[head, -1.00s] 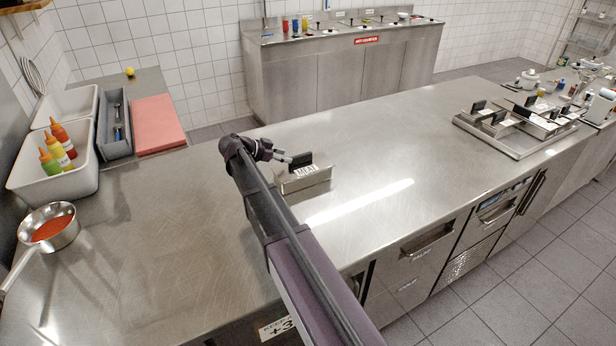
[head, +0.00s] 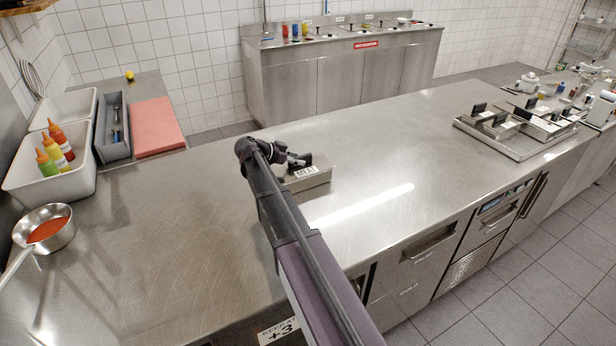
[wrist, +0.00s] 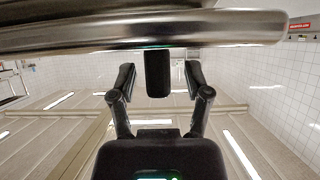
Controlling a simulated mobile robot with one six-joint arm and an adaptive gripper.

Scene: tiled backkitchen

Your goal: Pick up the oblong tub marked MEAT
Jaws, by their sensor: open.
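The oblong steel tub marked MEAT (head: 312,181) sits on the steel counter, its white label facing the front. A black upright grip (head: 305,160) rises from it. My gripper (head: 296,160) is at this grip, partly hiding it. In the wrist view my gripper (wrist: 158,70) is open, one dark finger on each side of the black grip (wrist: 158,84), with a visible gap on both sides. A shiny steel edge (wrist: 140,32), apparently the tub's, crosses the top of that view.
Clear counter (head: 390,150) lies right of the tub. A steel tray (head: 517,150) with several black-gripped tubs stands farther right. At left are a saucepan (head: 44,229), a white bin (head: 62,187) with sauce bottles, a grey caddy (head: 112,143) and a red board (head: 156,126).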

